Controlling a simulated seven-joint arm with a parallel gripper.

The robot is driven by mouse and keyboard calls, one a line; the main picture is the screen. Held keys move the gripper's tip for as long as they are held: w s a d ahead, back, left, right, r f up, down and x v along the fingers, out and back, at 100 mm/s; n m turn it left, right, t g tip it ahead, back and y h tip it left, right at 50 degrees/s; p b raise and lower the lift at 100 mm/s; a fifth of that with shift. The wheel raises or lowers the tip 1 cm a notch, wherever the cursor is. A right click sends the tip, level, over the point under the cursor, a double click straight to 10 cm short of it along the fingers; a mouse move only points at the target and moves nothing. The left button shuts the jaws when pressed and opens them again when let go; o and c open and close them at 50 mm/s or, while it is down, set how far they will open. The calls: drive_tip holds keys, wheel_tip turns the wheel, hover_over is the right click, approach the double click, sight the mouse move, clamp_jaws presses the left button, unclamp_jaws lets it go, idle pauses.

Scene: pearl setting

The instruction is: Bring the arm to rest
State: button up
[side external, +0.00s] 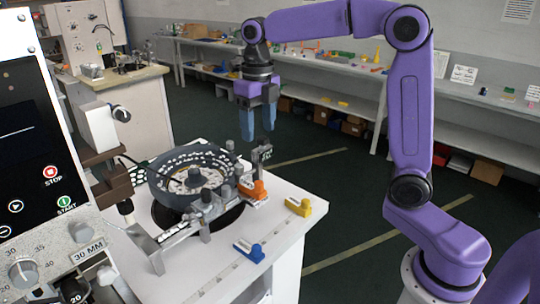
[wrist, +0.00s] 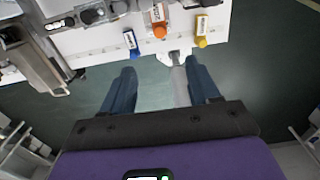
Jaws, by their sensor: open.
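My gripper (side external: 258,123) hangs from the purple arm, pointing down, above and behind the white machine table (side external: 279,224) in the side view. Its two blue fingers are apart with nothing between them. In the wrist view the open gripper (wrist: 162,88) shows at the bottom, with the table edge beyond the fingertips. The arm is raised and bent, clear of the table. I cannot tell from single frames whether it is moving.
A dark round bowl feeder (side external: 190,175) stands on the table. An orange block (side external: 252,189), a yellow one (side external: 299,206) and a blue one (side external: 249,251) sit near its edge. A control panel (side external: 38,150) stands at left. Long benches (side external: 330,66) line the back wall. Open floor lies between.

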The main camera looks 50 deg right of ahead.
drive_tip(key=s+f+m, duration=0.3)
drive_tip(key=s+m, duration=0.4)
drive_tip(key=s, duration=0.2)
drive_tip(key=s+f+m, duration=0.4)
drive_tip(key=s+m, duration=0.4)
drive_tip(key=s, duration=0.2)
drive_tip(key=s+f+m, duration=0.4)
drive_tip(key=s+m, duration=0.4)
drive_tip(key=s, duration=0.1)
drive_tip(key=shift+s+a, duration=0.15)
drive_tip(key=shift+s, duration=0.1)
